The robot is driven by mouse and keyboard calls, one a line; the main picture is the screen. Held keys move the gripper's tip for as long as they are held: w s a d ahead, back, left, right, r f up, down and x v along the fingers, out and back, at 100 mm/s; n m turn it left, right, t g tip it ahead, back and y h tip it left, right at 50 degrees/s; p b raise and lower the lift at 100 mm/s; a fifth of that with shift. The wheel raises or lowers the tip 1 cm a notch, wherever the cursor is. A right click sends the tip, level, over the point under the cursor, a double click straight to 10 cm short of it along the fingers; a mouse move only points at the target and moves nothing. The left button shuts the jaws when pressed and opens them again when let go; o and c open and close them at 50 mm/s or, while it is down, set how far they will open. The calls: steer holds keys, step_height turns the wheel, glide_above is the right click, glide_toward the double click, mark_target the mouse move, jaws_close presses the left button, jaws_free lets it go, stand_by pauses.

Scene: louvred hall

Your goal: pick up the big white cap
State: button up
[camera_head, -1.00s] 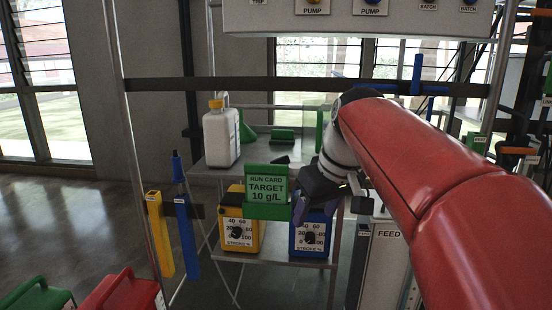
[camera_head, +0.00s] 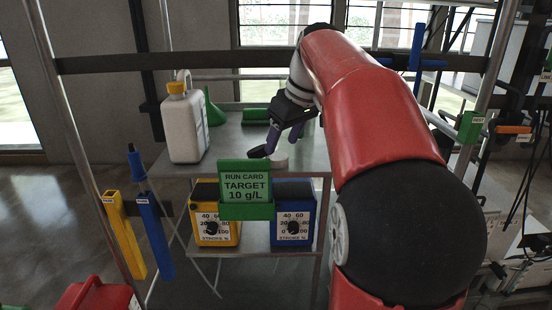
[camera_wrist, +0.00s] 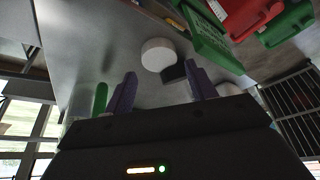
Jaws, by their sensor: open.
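The big white cap (camera_head: 281,164) lies on the grey bench top near its front edge, behind the green run card. In the wrist view the cap (camera_wrist: 158,54) shows as a round white disc beyond my fingertips, apart from them. My gripper (camera_head: 288,143) is above and just behind the cap. Its two purple fingers are spread with nothing between them; in the wrist view the gripper (camera_wrist: 160,80) frames the area near the cap. A small black item (camera_wrist: 173,72) lies right beside the cap.
The green run card (camera_head: 245,184) stands at the bench's front edge. A white jug (camera_head: 183,128) with an orange cap and a green funnel (camera_head: 214,112) stand left. Yellow (camera_head: 215,222) and blue (camera_head: 293,222) pump units sit on the lower shelf.

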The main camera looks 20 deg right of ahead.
mark_target(277, 156)
steer(key=x, duration=0.4)
steer(key=shift+f, duration=0.1)
steer(key=c, duration=0.6)
